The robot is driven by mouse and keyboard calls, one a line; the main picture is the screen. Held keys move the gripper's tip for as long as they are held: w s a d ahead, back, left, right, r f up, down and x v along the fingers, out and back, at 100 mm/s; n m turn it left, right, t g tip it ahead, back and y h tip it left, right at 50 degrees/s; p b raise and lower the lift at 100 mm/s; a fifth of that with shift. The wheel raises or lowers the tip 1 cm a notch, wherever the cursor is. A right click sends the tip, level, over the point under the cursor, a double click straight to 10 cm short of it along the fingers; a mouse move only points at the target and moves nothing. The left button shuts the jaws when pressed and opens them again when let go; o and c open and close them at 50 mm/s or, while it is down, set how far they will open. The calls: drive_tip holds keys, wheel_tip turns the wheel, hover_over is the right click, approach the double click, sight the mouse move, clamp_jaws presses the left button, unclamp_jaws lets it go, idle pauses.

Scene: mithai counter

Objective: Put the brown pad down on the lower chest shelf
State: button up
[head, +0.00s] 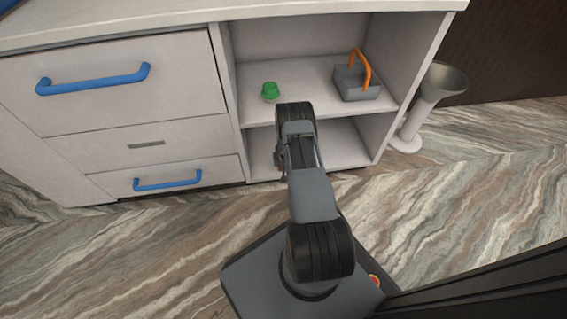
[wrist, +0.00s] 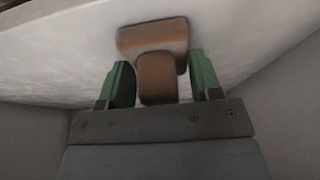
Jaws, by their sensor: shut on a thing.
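The chest (head: 130,105) has open shelves on its right side. The lower shelf (head: 345,148) is the bottom compartment. My arm reaches down into that compartment in the head view, and its own links hide the gripper and the pad there. In the wrist view my gripper (wrist: 160,85), with green fingers, is shut on the brown pad (wrist: 152,36). The pad shows as a wide brown block with a narrower brown block between the fingers. A pale surface lies close behind it. I cannot tell whether the pad touches that surface.
The upper shelf holds a green object (head: 270,92) and a grey caddy (head: 357,85) with an orange handle. Drawers with blue handles (head: 93,79) are on the left. A grey-white pedestal stand (head: 425,103) is at the right. The right part of the lower shelf is clear.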

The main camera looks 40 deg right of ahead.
drive_tip(key=shift+f, duration=0.1)
drive_tip(key=o, duration=0.8)
drive_tip(key=p+v, duration=0.4)
drive_tip(key=v, duration=0.8)
drive_tip(key=shift+r+p, duration=0.25)
drive_tip(key=shift+p, duration=0.15)
